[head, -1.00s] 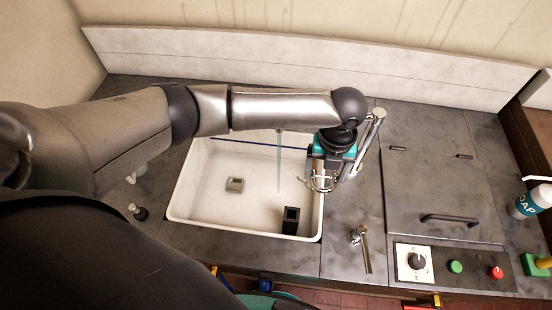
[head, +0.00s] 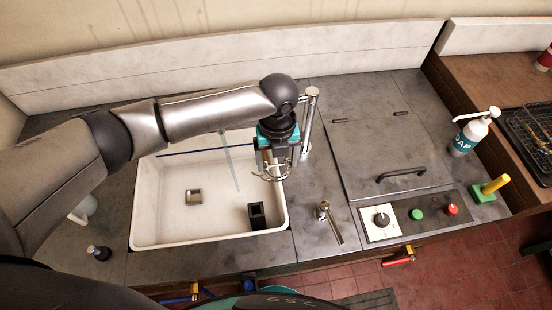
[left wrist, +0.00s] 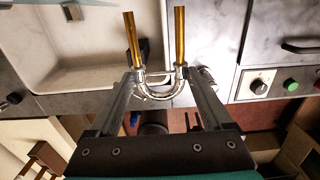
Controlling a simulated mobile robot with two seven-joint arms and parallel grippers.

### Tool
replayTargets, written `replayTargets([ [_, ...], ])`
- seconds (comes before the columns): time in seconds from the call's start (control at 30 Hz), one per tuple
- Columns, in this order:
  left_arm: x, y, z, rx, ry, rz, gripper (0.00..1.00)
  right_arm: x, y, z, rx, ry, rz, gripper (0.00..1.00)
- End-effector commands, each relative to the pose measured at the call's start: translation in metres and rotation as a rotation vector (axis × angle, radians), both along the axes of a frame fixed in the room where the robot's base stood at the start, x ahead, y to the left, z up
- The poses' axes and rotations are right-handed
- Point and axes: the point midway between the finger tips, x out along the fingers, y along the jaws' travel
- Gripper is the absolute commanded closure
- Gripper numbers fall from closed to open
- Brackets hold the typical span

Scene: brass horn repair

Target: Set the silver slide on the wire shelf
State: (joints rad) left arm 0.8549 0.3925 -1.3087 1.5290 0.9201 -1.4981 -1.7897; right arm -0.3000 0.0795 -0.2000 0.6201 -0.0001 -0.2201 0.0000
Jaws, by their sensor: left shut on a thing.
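My left gripper (head: 274,165) is shut on the silver slide (head: 268,178) and holds it over the right side of the white sink (head: 145,215). In the left wrist view the slide (left wrist: 162,96) is a shiny silver U-bend with two brass-coloured tubes. The U-bend sits between my two fingers (left wrist: 161,82), and the tubes point away from the gripper. A black wire shelf (head: 530,135) lies on the brown wooden bench at the far right of the head view, cut off by the picture edge. My right gripper is not in view.
A stream of water (head: 228,155) falls into the sink beside a tall chrome tap (head: 311,105). A small spout (head: 325,212), a control panel (head: 400,222), a lid handle (head: 402,175), a soap bottle (head: 470,133) and a green-and-yellow brush (head: 487,190) stand between sink and bench.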

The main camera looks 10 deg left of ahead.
Motion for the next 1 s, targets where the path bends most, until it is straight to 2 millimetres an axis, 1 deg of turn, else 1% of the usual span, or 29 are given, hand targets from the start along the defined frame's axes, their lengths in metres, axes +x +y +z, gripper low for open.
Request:
replayTargets([
  [0.3, 0.001, 0.000, 0.000, 0.000, -0.001, 0.008, 0.74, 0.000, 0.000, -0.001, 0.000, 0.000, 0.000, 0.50],
  [0.37, 0.001, 0.001, 0.000, -0.001, -0.001, 0.027, 0.74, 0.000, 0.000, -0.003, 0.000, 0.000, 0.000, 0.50],
  [0.47, 0.005, 0.005, -0.002, 0.000, -0.003, 0.101, 0.74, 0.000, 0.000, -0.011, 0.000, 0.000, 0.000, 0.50],
  [0.57, 0.009, 0.010, -0.002, -0.003, -0.005, 0.227, 0.74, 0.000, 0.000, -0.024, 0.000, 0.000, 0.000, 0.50],
  [0.8, 0.018, 0.026, 0.001, -0.010, -0.007, 0.612, 0.74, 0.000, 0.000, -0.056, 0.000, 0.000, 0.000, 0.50],
  [1.0, 0.022, 0.039, 0.005, -0.013, -0.006, 0.937, 0.74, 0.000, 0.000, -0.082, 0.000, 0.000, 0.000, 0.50],
])
